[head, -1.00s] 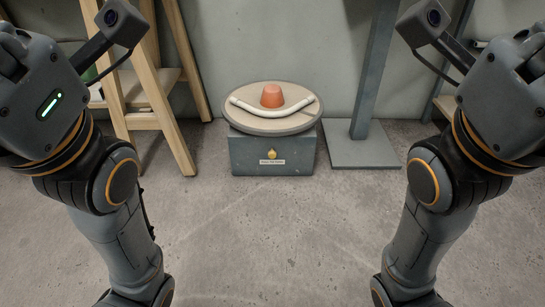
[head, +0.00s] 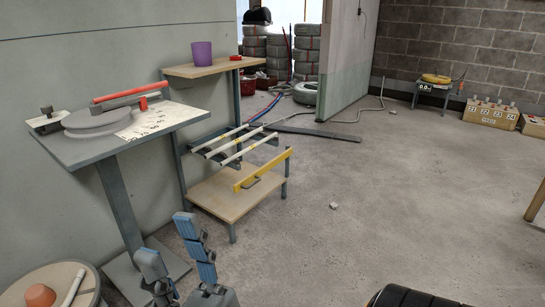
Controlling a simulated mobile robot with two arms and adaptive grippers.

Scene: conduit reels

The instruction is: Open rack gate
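A rack (head: 236,193) with a wooden top, a metal frame and a low wooden shelf stands against the wall. Several white tubes (head: 222,142) lie across its middle rails. A yellow bar (head: 263,170), which looks like the gate, spans the front of the rack above the low shelf, apart from my gripper.
A grey bending stand (head: 168,135) with a red lever (head: 130,93) is left of the rack. A purple cup (head: 202,53) stands on the rack top. A round turntable (head: 25,280) is at the lower left. Open concrete floor lies right, with a small white scrap (head: 334,206).

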